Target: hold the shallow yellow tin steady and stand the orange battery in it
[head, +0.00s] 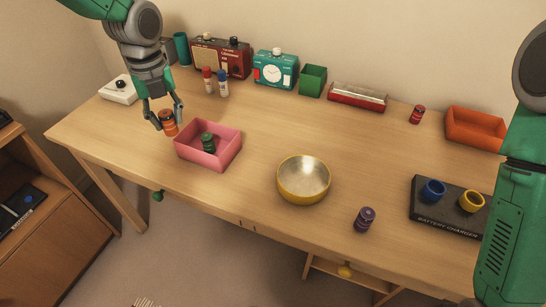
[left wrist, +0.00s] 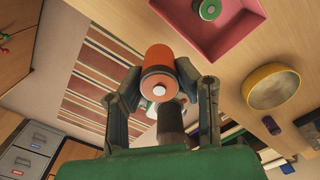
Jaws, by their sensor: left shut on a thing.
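The shallow yellow tin (head: 303,182) is round and stands empty near the front middle of the desk; it also shows at the right of the left wrist view (left wrist: 272,88). My left gripper (head: 163,117) is shut on the orange battery (head: 169,124), left of the pink tray and well apart from the tin. In the left wrist view the battery (left wrist: 159,72) sits between the two fingers with one end facing the camera. Its height above the desk is hard to tell. My right arm shows at the right edge, but its gripper is out of view.
A pink tray (head: 222,161) holding a green battery (head: 208,142) lies between my left gripper and the tin. A purple battery (head: 365,219) stands right of the tin. A black battery charger (head: 430,214) with blue and yellow cups lies further right.

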